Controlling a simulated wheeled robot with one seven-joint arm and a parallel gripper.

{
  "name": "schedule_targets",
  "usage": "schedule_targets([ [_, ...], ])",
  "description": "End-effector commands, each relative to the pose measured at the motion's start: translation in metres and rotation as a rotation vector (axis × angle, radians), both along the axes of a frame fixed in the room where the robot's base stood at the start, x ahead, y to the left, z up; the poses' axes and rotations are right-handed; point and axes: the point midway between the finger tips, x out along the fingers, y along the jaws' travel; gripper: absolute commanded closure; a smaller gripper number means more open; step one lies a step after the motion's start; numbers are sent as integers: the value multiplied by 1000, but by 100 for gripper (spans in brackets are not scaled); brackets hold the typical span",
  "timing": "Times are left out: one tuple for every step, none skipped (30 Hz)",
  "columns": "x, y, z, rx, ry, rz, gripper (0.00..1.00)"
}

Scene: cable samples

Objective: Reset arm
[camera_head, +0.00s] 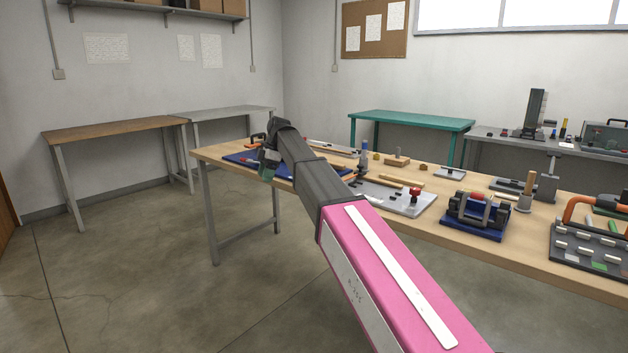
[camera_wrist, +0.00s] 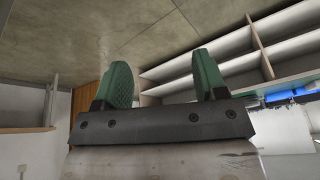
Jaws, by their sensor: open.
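My arm reaches away from my body toward the left end of the long wooden workbench (camera_head: 225,160). My gripper (camera_head: 267,174) shows small at the arm's far end, partly hidden by my wrist, beside a blue mat (camera_head: 238,158). I cannot tell its height over the bench. In the wrist view its two green fingers (camera_wrist: 163,62) stand wide apart with nothing between them. Past them are a grey concrete surface, an orange-brown panel (camera_wrist: 87,92) and pale shelves (camera_wrist: 225,68).
A grey board (camera_head: 405,205), a blue fixture (camera_head: 476,215) and a dark rack (camera_head: 590,247) stand on the bench to the right of my arm. A wooden table (camera_head: 115,128) and a teal table (camera_head: 411,121) stand behind. The floor at left is clear.

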Motion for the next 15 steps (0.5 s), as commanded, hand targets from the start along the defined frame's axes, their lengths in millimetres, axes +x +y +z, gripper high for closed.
schedule_targets([
  [-5,-11,-13,-11,8,-40,35],
  [-6,-16,-19,-17,11,-65,35],
  [-8,-24,-29,-28,17,-101,35],
  [-9,-29,-37,-36,22,-127,35],
  [-11,-35,-45,-45,26,-158,35],
  [-13,-44,-55,-54,32,-198,35],
  [-16,-51,-65,-64,38,-235,35],
  [-18,-59,-74,-74,43,-270,35],
  [-23,-72,-89,-89,50,-328,35],
  [-28,-81,-101,-101,58,-373,35],
  [-32,-92,-113,-113,64,-423,35],
  [-39,-107,-130,-132,73,-493,35],
  [-45,-118,-143,-145,81,-548,35],
  [-51,-130,-155,-158,87,-602,35],
  [-58,-144,-171,-175,96,-672,35],
])
